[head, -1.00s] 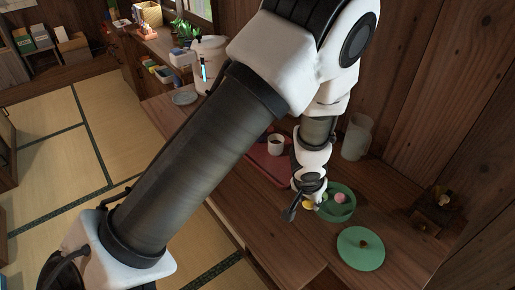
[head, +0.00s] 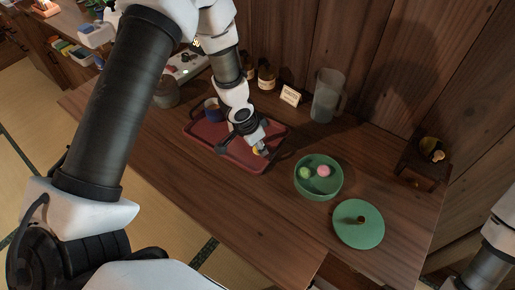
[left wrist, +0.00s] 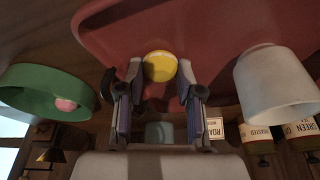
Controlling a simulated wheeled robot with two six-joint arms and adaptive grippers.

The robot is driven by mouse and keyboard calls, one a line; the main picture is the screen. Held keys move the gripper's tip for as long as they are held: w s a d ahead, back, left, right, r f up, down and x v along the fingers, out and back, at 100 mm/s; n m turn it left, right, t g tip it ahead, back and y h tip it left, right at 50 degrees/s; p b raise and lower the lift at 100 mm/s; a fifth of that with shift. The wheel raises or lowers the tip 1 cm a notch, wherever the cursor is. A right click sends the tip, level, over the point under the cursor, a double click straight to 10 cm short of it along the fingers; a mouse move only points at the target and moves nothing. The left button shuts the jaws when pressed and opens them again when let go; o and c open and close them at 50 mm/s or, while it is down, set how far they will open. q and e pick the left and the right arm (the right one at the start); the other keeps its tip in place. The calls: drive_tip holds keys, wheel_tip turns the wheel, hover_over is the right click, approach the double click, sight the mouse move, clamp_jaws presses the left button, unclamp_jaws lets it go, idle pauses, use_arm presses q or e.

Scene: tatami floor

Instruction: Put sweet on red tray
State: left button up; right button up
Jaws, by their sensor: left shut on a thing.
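A yellow sweet (head: 259,150) is between the fingertips of my left gripper (head: 257,147), which is shut on it. In the left wrist view the yellow sweet (left wrist: 160,66) shows between the two fingers (left wrist: 155,85), with the red tray behind it. The gripper is over the right part of the red tray (head: 208,142); I cannot tell whether the sweet touches the tray. A green bowl (head: 318,190) to the right holds a green sweet (head: 304,173) and a pink sweet (head: 323,171). My right gripper is out of view; part of that arm shows at the lower right.
A cup (head: 211,109) stands on the tray's far left part. A green lid (head: 358,236) lies right of the bowl. A clear jug (head: 326,97), a small sign (head: 290,95) and bottles (head: 266,78) stand at the back. The wooden table front is clear.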

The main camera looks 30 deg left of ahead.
use_arm(q)
drive_tip(key=shift+w+a, duration=0.1)
drive_tip(key=shift+w, duration=0.05)
drive_tip(key=o, duration=0.9)
drive_tip(key=shift+o, duration=0.2)
drive_tip(key=shift+r, duration=0.1)
drive_tip(key=shift+r, duration=0.15)
drive_tip(key=p+v, duration=0.3)
drive_tip(key=v, duration=0.8)
drive_tip(key=shift+s+r, duration=0.25)
drive_tip(key=shift+r, duration=0.05)
